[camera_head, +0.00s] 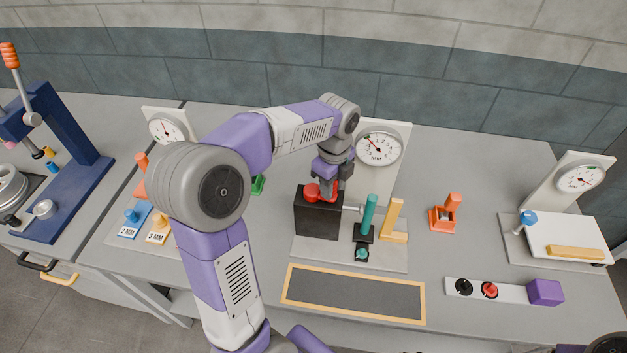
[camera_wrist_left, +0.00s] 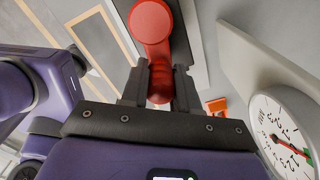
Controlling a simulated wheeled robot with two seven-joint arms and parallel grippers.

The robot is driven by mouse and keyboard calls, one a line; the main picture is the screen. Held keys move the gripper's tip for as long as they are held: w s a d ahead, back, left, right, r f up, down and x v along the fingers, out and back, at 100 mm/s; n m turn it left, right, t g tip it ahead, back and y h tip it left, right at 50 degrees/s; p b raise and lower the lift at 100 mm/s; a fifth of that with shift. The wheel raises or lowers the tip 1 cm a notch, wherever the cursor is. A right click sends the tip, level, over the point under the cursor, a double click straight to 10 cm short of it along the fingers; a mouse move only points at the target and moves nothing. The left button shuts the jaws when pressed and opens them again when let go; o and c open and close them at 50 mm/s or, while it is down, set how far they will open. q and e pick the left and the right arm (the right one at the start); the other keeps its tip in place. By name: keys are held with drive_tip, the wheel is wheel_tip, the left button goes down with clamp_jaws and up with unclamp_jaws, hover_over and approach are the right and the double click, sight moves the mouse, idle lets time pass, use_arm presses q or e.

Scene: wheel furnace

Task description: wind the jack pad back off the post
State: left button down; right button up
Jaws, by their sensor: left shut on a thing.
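My left gripper (camera_head: 328,190) is at the red crank (camera_head: 311,192) on top of the black jack box (camera_head: 318,220). In the left wrist view its fingers (camera_wrist_left: 160,88) are shut on the red crank's handle (camera_wrist_left: 160,75), with the crank's round red end (camera_wrist_left: 150,20) beyond them. A light metal rod, the jack pad's side (camera_head: 351,209), sticks out of the box's right face towards the teal post (camera_head: 369,214). I cannot tell whether the pad touches the post. The post stands in a dark holder beside a yellow block (camera_head: 393,220). My right gripper is not in view.
A white gauge panel with a dial (camera_head: 378,147) stands behind the jack; the dial (camera_wrist_left: 287,138) shows in the left wrist view. A dark, wood-framed board (camera_head: 352,294) lies in front. An orange holder (camera_head: 443,219) and a switch strip (camera_head: 510,292) are to the right.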

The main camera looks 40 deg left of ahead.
use_arm(q)
drive_tip(key=shift+s+a, duration=0.1)
drive_tip(key=shift+s, duration=0.05)
drive_tip(key=shift+s+b, duration=0.35)
drive_tip(key=shift+s, duration=1.1)
drive_tip(key=shift+s+a+r, duration=0.1)
drive_tip(key=shift+s+a, duration=0.75)
drive_tip(key=shift+s, duration=0.2)
